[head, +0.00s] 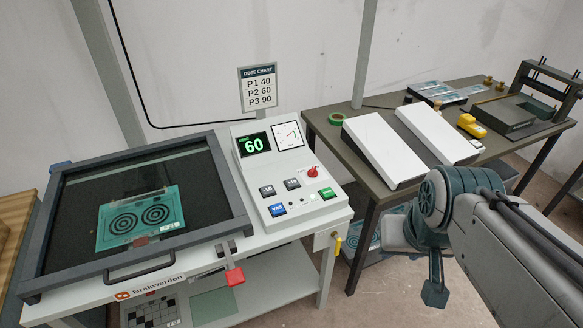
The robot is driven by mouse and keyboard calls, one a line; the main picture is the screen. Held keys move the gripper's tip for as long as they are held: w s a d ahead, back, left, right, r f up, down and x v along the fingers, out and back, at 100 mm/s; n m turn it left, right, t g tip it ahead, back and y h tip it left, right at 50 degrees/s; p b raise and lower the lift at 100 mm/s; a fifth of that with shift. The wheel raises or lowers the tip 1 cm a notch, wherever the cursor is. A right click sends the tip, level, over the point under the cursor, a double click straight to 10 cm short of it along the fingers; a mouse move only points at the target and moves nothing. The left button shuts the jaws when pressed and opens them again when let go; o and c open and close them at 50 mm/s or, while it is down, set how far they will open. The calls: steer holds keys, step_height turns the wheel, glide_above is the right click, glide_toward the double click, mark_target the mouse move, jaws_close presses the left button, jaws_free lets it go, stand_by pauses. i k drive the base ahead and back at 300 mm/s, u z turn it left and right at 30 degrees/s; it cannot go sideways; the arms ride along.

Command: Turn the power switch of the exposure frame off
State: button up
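The exposure frame (235,222) stands at left with its glass lid (80,200) down over a teal plate (140,216). A yellow lever (337,244) sits on the panel-side end of the bench, and a red handle (235,277) hangs at the front. No power label is readable, so I cannot tell which is the power switch. My gripper (434,294) hangs at right, apart from the frame; its finger opening cannot be made out.
A dose chart (259,88) stands behind the control panel. Open floor lies between bench and arm.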

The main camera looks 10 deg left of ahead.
mark_target(312, 172)
steer(key=u, duration=0.4)
steer(key=i, duration=1)
steer(key=z, duration=0.05)
